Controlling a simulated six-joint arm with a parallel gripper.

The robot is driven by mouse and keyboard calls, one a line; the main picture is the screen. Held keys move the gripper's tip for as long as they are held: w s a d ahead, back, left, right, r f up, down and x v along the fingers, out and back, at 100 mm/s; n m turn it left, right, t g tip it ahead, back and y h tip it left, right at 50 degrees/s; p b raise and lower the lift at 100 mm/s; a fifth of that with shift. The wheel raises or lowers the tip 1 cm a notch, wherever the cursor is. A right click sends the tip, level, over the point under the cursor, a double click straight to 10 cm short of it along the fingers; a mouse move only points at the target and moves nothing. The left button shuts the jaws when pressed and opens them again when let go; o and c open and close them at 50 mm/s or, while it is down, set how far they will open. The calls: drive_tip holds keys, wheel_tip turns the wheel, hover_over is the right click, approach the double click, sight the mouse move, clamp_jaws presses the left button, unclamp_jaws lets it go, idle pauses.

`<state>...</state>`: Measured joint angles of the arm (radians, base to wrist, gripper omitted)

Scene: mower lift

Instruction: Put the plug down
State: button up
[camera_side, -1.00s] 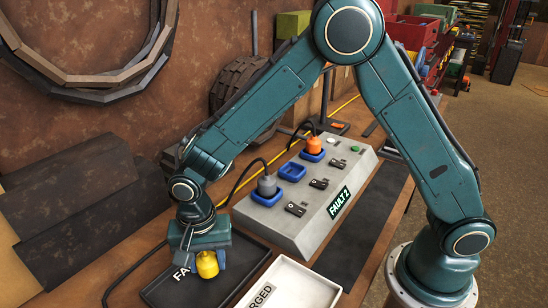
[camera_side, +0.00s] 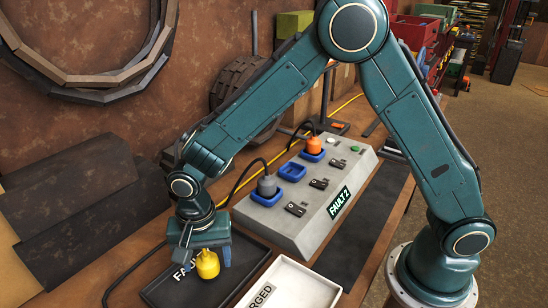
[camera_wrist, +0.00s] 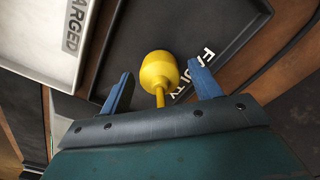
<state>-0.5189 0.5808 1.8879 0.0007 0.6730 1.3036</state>
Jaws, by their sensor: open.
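The yellow plug (camera_side: 207,264) is at the black tray (camera_side: 236,290) marked as the faulty tray. In the wrist view the plug (camera_wrist: 159,72) is between the two blue fingers of my gripper (camera_wrist: 162,90), with a gap on each side. My gripper (camera_side: 210,262) is open and low over the tray. The black tray also shows in the wrist view (camera_wrist: 125,40). Whether the plug touches the tray floor is hard to tell.
A white tray (camera_side: 312,286) marked as charged stands to the right. A grey charging box (camera_side: 310,217) labelled FAULT 2 stands behind, with a grey plug (camera_side: 267,186) and an orange plug (camera_side: 313,144) in blue sockets; one blue socket (camera_side: 292,171) is empty.

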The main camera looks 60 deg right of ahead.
sight(210, 257)
wheel_tip(210, 257, up, 11)
drive_tip(key=shift+r, duration=0.15)
idle(0.4)
idle(0.5)
drive_tip(key=s+d+r+n+t, duration=0.1)
drive_tip(key=s+d+r+n, duration=0.15)
drive_tip(key=d+r, duration=0.3)
drive_tip(key=s+d+r+n+t, duration=0.1)
drive_tip(key=s+d+r, duration=0.3)
drive_tip(key=d, duration=0.3)
drive_tip(key=s+d+n+t, duration=0.1)
drive_tip(key=s+d+n, duration=0.1)
drive_tip(key=s+d, duration=0.2)
drive_tip(key=s+d+r+n+t, duration=0.1)
drive_tip(key=s+d, duration=0.4)
drive_tip(key=s, duration=0.5)
drive_tip(key=shift+d+n+t, duration=0.25)
drive_tip(key=shift+n+t, duration=0.55)
drive_tip(key=shift+n, duration=0.45)
drive_tip(key=shift+r, duration=0.1)
